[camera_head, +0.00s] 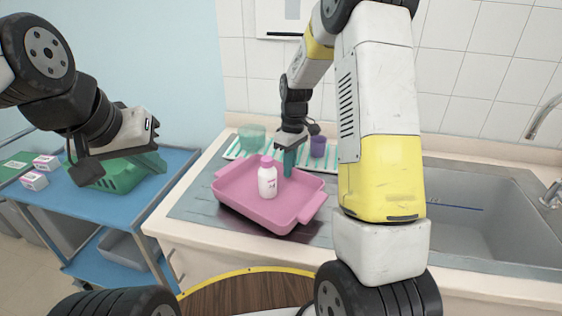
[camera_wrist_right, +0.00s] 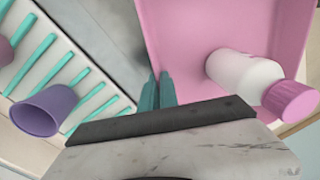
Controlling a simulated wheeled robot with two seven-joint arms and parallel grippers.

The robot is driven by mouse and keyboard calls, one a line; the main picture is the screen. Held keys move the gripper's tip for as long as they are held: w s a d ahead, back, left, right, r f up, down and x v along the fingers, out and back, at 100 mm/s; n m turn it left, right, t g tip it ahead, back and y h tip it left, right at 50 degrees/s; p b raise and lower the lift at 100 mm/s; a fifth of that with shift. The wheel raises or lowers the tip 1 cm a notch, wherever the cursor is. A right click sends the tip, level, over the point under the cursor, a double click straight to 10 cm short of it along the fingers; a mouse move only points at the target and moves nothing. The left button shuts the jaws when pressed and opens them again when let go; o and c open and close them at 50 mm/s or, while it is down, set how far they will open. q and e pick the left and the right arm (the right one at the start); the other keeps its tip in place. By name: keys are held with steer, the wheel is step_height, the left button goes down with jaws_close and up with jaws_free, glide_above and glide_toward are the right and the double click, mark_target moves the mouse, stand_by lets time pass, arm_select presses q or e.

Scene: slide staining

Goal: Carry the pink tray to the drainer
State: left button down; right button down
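The pink tray (camera_head: 240,205) is at the left part of the counter, with a white bottle (camera_head: 267,182) with a pink cap standing in it. I cannot tell whether its underside touches the counter. My right gripper (camera_head: 289,162) is at the tray's far edge. In the right wrist view its teal fingertips (camera_wrist_right: 161,90) are close together at the tray's wall, apparently pinching it. The drainer (camera_head: 235,151), white with green ribs, lies just behind the tray, partly hidden by my right arm. My left gripper (camera_head: 116,170) hangs over the blue trolley, its finger opening unclear.
A purple cup (camera_head: 318,147) and a clear green container (camera_head: 252,137) stand on the drainer. The sink (camera_head: 480,215) is at the right. The trolley (camera_head: 95,208) holds a green basket (camera_head: 118,180) and small boxes (camera_head: 35,181). A wall is behind the counter.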

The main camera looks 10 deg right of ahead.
steer(key=shift+f, duration=0.7)
steer(key=shift+f, duration=0.15)
steer(key=c, duration=1.6)
jaws_free()
step_height(320, 180, up, 12)
steer(key=s+r+m+t, duration=0.3)
steer(key=s+r+m, duration=0.1)
steer(key=s+r, duration=0.65)
steer(key=s+m+t, duration=0.1)
steer(key=s, duration=0.3)
steer(key=s+m+t+y, duration=0.1)
steer(key=s+m, duration=0.1)
steer(key=s, duration=0.3)
steer(key=s+m+t, duration=0.1)
steer(key=s, duration=0.3)
steer(key=shift+s+a+r+t, duration=0.15)
steer(key=shift+r+t, duration=0.15)
steer(key=shift+t, duration=0.1)
